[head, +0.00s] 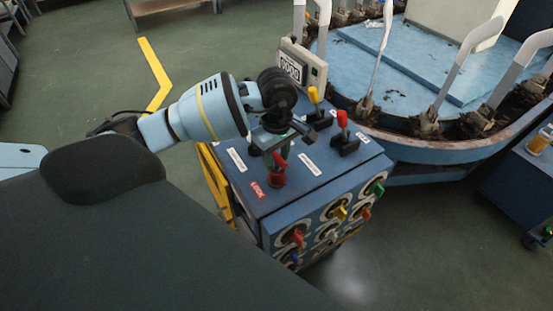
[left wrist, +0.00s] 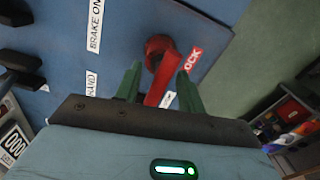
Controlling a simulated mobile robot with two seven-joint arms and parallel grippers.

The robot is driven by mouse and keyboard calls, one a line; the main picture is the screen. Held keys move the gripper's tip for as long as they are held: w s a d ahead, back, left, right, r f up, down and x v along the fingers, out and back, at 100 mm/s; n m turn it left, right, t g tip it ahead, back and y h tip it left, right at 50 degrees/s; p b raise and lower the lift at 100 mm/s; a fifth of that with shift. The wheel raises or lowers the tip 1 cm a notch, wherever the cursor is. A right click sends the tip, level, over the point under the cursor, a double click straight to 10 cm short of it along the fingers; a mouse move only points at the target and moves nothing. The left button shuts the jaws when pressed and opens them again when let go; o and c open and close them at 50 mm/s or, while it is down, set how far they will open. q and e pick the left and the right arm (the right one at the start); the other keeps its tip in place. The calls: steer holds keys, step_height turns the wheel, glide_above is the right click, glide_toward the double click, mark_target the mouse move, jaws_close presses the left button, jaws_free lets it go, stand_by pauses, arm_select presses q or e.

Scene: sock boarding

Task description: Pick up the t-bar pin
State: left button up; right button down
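The red t-bar pin (head: 277,172) stands on the top of the blue control box (head: 318,192), by the red LOCK label. In the left wrist view the pin (left wrist: 158,50) shows a round red head and a red bar running down between my fingers. My left gripper (head: 283,152) is over the pin, pointing down at the box top. In the left wrist view its green fingers (left wrist: 160,72) are apart, one on each side of the pin, with blue surface visible between finger and pin. The fingers partly hide the pin in the head view. My right gripper is not in view.
A yellow-knobbed lever (head: 314,96) and a red-knobbed lever (head: 342,120) stand close behind the gripper. A counter box (head: 301,66) sits at the back corner. Coloured knobs (head: 339,213) cover the front panel. A round blue machine (head: 420,152) with white leg forms stands behind.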

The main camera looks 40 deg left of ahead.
arm_select(q)
jaws_close()
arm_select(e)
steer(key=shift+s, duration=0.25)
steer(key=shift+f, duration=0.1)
arm_select(q)
steer(key=shift+r, duration=0.1)
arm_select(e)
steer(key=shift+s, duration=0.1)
arm_select(q)
step_height(320, 180, up, 10)
steer(key=shift+f, duration=0.25)
steer(key=shift+r, duration=0.2)
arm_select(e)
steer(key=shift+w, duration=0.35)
arm_select(q)
steer(key=shift+r, duration=0.1)
